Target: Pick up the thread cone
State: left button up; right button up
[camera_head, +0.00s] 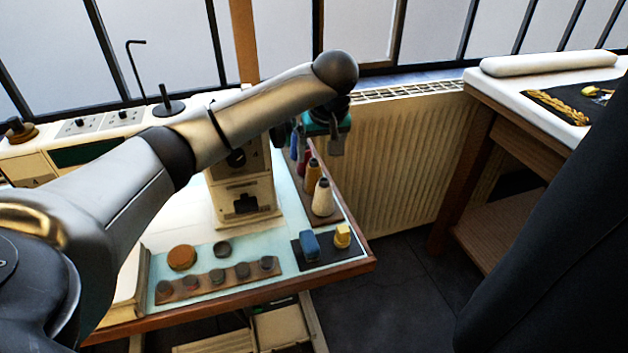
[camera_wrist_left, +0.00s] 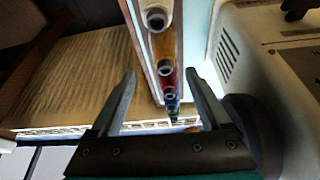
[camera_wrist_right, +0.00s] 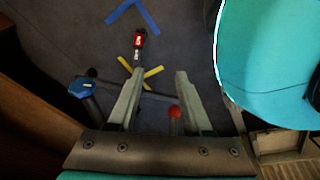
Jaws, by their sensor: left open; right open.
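Several thread cones stand upright in a row on a narrow wooden rack along the table's right edge. In the head view, a white cone (camera_head: 323,199) is nearest, then a yellow one (camera_head: 313,177), with red and blue ones behind. The left wrist view shows the white cone (camera_wrist_left: 157,17), yellow cone (camera_wrist_left: 162,46), red cone (camera_wrist_left: 168,82) and blue-green ones from above. My left gripper (camera_head: 336,143) is open and empty above the far part of the row; its fingers (camera_wrist_left: 161,78) spread either side of it in the wrist view. My right gripper (camera_wrist_right: 158,76) is open and empty over the floor.
The sewing machine (camera_head: 243,190) stands just left of the cones. A dark tray with blue and yellow items (camera_head: 342,236) and a bobbin strip (camera_head: 215,280) lie nearer. A radiator (camera_head: 405,165) is behind and right. Another table (camera_head: 550,140) stands right.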

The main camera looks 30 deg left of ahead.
aim_at(315, 162)
pick_arm(q)
jog(key=shift+a+f+b, duration=0.3)
jog(key=shift+f+b, duration=0.1)
jog(key=shift+f, duration=0.4)
jog(key=shift+a+f+b, duration=0.25)
jog(key=shift+f+b, duration=0.1)
jog(key=shift+f, duration=0.45)
jog(key=shift+b+x, duration=0.3)
jog(key=shift+x, duration=0.65)
pick_arm(e)
jog(key=shift+w+a+r, duration=0.4)
jog(key=shift+w+a, duration=0.3)
jog(key=shift+w, duration=0.15)
jog(key=shift+w+a+r, duration=0.4)
jog(key=shift+w+a, duration=0.25)
jog(key=shift+w, duration=0.15)
pick_arm(q)
jog(key=shift+w+a, duration=0.1)
jog(key=shift+c, duration=0.3)
jog(key=shift+r, duration=0.1)
grip_shut()
